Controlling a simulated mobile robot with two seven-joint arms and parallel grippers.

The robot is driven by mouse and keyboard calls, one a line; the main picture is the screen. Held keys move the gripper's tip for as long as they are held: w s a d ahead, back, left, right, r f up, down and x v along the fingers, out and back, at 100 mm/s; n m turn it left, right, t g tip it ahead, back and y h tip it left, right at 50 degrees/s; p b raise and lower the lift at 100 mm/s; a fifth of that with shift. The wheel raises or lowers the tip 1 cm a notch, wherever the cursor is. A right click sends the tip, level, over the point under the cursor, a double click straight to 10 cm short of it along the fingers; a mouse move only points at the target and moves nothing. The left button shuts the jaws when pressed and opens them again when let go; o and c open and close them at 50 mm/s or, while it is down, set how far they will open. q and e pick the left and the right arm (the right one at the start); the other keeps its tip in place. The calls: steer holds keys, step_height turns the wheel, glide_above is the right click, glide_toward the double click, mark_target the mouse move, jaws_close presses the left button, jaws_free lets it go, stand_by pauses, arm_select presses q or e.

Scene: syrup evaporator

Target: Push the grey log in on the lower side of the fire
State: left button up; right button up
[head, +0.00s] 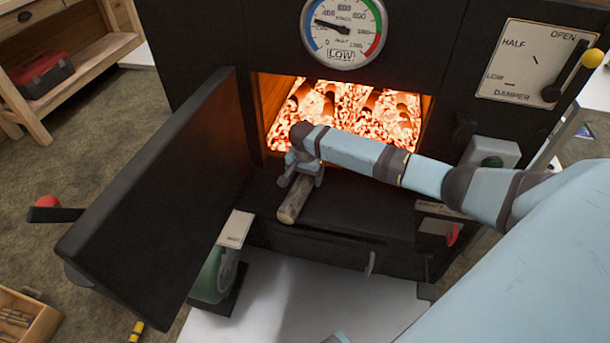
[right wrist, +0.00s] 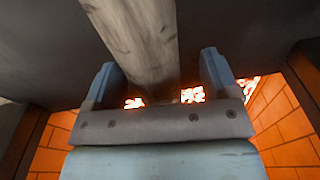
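The grey log (head: 295,200) lies on the black sill in front of the open firebox, its near end pointing toward me. In the right wrist view the log (right wrist: 137,38) runs between my two fingers, with a visible gap on both sides. My right gripper (head: 303,172) is over the log's far part, fingers apart. It also shows in the right wrist view (right wrist: 160,75). The fire (head: 355,108) glows orange behind it, with dark pieces in it. My right forearm hides part of the fire, so I cannot tell which side is lower.
The black firebox door (head: 155,200) stands swung open to the left. A temperature dial (head: 343,30) is above the opening and a damper lever (head: 570,72) is at the right. A green-and-grey blower-like part (head: 213,275) stands below the sill. A red toolbox (head: 40,74) sits on a shelf.

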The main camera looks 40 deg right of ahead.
steer(key=shift+o, duration=0.3)
steer(key=shift+r, duration=0.45)
steer(key=r+p, duration=0.1)
steer(key=r, duration=0.1)
steer(key=r+p, duration=0.1)
steer(key=r, duration=0.2)
steer(key=shift+s+a+r, duration=0.1)
steer(key=shift+a+r, duration=0.05)
steer(key=shift+a, duration=0.05)
arm_select(q)
steer(key=shift+s+a+f+g+y+p, duration=0.4)
steer(key=shift+a+f+p, duration=0.1)
steer(key=shift+f+p, duration=0.1)
steer(key=shift+s+a+f+g+y+p, duration=0.3)
steer(key=shift+s+a+f+g+p, duration=0.1)
steer(key=shift+a+f+p, duration=0.15)
arm_select(e)
step_height(320, 180, up, 8)
steer(key=shift+s+a+f, duration=0.2)
steer(key=shift+a+f, duration=0.05)
